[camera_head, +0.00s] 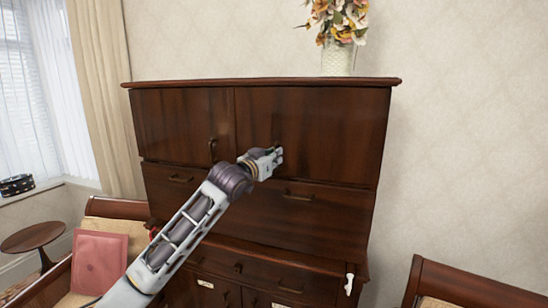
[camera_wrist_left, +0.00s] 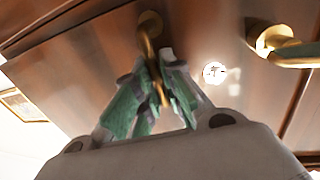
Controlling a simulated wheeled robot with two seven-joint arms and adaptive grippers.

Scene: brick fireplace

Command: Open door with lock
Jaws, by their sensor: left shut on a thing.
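A dark wooden cabinet (camera_head: 310,125) stands against the wall. Its two upper doors look closed in the head view. My left gripper (camera_head: 277,154) reaches up to the right upper door. In the left wrist view its green-padded fingers (camera_wrist_left: 160,88) are shut around a curved brass handle (camera_wrist_left: 149,25). A round silvery lock (camera_wrist_left: 214,72) with a dark keyhole sits beside the fingers on the wood. A second brass handle (camera_wrist_left: 274,38) is to its right. In the head view the left door's handle (camera_head: 212,148) shows, while the held handle is mostly hidden. My right gripper is out of view.
Drawers with a handle (camera_head: 298,196) lie below the doors. A flower vase (camera_head: 338,60) stands on top. A chair with a pink cushion (camera_head: 98,262) and a round table (camera_head: 33,237) are left; another chair (camera_head: 460,285) is right. A small white object (camera_head: 349,284) is at the cabinet's lower right.

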